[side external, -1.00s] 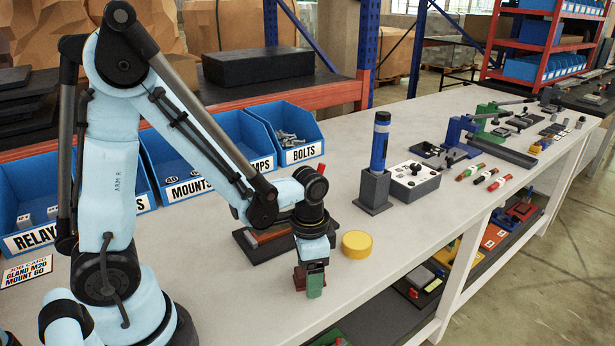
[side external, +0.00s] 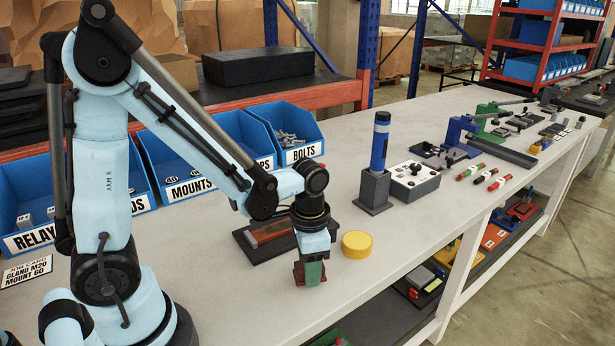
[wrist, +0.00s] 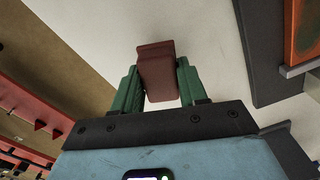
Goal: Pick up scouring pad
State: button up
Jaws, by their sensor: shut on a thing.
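The scouring pad (wrist: 156,72) is a dark reddish-brown block. In the wrist view it sits between the two green fingers of my gripper (wrist: 158,88) and sticks out past their tips. In the side external view my gripper (side external: 309,274) points down over the bench near its front edge, shut on the pad. A dark red part of the pad (side external: 298,273) shows there beside a green finger. The rest of the pad is hidden by the fingers. The gap between the pad and the bench is hard to judge.
A dark tray (side external: 262,255) with a reddish-brown piece in it lies just behind my gripper. A yellow round puck (side external: 357,244) stands close to its right. A grey holder (side external: 374,192) with a blue cylinder is farther right. Blue bins (side external: 185,160) line the back. The bench front is clear.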

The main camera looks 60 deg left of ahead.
notch_tip(320, 180, up, 3)
jog(key=shift+f, duration=0.15)
jog(key=s+d+r, duration=0.6)
jog(key=d, duration=0.3)
jog(key=shift+s+d+r, duration=0.3)
jog(key=shift+d+r, duration=0.05)
jog(key=shift+r, duration=0.05)
jog(key=o, duration=0.4)
jog(key=shift+c, duration=1)
jog(key=shift+w+a, duration=0.15)
jog(key=shift+a, duration=0.1)
jog(key=w+a+f+n, duration=0.1)
jog(key=w+a+n, duration=0.2)
jog(key=a+n, duration=1.4)
jog(key=shift+s+a+f+m, duration=0.1)
jog(key=shift+a+f+m, duration=0.8)
jog(key=shift+a+m, duration=0.45)
jog(key=shift+w+a+f+m, duration=0.1)
jog(key=shift+a+f+m, duration=0.8)
jog(key=shift+a+m, duration=0.4)
jog(key=shift+s+a+f+m, duration=0.1)
jog(key=shift+a+f+m, duration=0.8)
jog(key=shift+a+m, duration=0.45)
